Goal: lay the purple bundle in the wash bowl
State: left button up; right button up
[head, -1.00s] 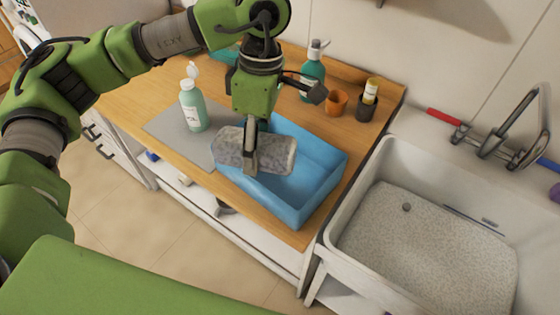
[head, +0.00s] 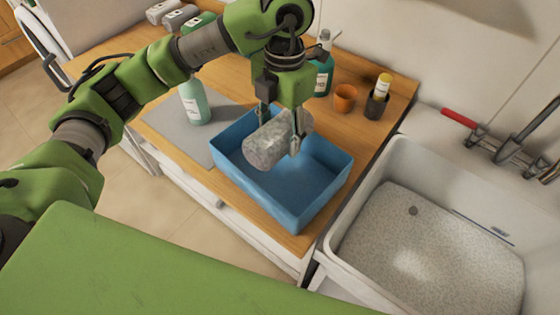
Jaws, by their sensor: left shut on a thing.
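My left gripper (head: 280,138) is shut on a rolled bundle, with one finger on each side of it. The bundle (head: 264,148) looks mottled grey rather than purple, and its round end faces the front left. It is over the left and back part of the blue rectangular wash bowl (head: 312,207), tilted a little. I cannot tell whether it touches the bowl's floor or walls. The bowl holds nothing else that I can see. My right gripper is not in view.
The bowl stands on a wooden cart top (head: 345,124). A pale green bottle (head: 195,103) on a grey mat (head: 160,118) is at its left. A teal pump bottle (head: 321,78), an orange cup (head: 344,99) and a dark holder (head: 376,104) stand behind. A sink (head: 440,235) is at right.

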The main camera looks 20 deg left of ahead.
aim_at(279, 174)
pick_arm(q)
notch_tip(279, 174, down, 11)
jog(key=p, duration=0.2)
jog(key=shift+r+p, duration=0.15)
jog(key=shift+p, duration=0.2)
jog(key=shift+f+b, duration=0.25)
jog(key=shift+b, duration=0.05)
jog(key=o, duration=1)
jog(key=shift+r, duration=0.1)
